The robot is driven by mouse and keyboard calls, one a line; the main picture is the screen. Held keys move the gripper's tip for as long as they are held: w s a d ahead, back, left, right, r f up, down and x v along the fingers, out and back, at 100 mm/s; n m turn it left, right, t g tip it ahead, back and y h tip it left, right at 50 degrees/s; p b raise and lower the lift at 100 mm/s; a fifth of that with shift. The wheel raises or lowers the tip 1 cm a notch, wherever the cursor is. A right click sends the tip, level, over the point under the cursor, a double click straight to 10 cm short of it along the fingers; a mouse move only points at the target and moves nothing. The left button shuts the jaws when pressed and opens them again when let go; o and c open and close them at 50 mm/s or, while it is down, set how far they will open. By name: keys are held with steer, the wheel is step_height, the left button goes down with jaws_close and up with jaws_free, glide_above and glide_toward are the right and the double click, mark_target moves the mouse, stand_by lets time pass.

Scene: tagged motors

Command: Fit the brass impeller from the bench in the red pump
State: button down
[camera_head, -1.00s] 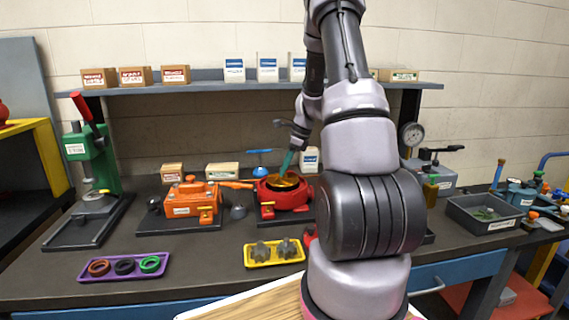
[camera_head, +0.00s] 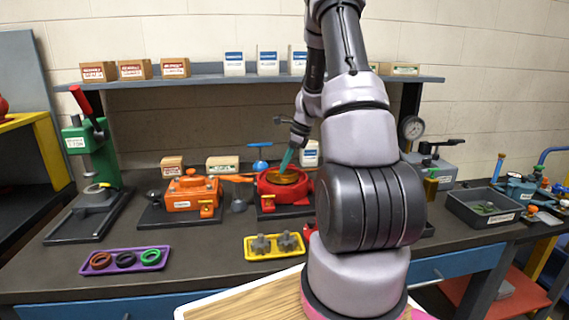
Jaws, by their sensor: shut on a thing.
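The red pump (camera_head: 268,199) stands on a dark base at the back middle of the bench, left of my arm. The brass impeller (camera_head: 284,177) shows as a brassy disc at the pump's open top. My gripper (camera_head: 288,162), with teal fingers, points down at it and is shut on it. The fingertips are small in this view. I cannot tell whether the impeller is fully seated or a little above its seat.
An orange pump (camera_head: 190,198) stands left of the red one. A yellow tray (camera_head: 262,256) with grey impellers and a purple tray (camera_head: 110,268) with coloured rings lie in front. A green press (camera_head: 88,150) is at left, a grey bin (camera_head: 475,217) at right. A shelf (camera_head: 210,80) runs behind.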

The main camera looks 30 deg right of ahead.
mark_target(284, 175)
steer(key=shift+f, duration=2.25)
steer(key=c, duration=0.5)
jaws_free()
steer(key=shift+r, duration=3)
steer(key=shift+r, duration=0.1)
steer(key=v, duration=1)
steer(key=shift+r, duration=0.3)
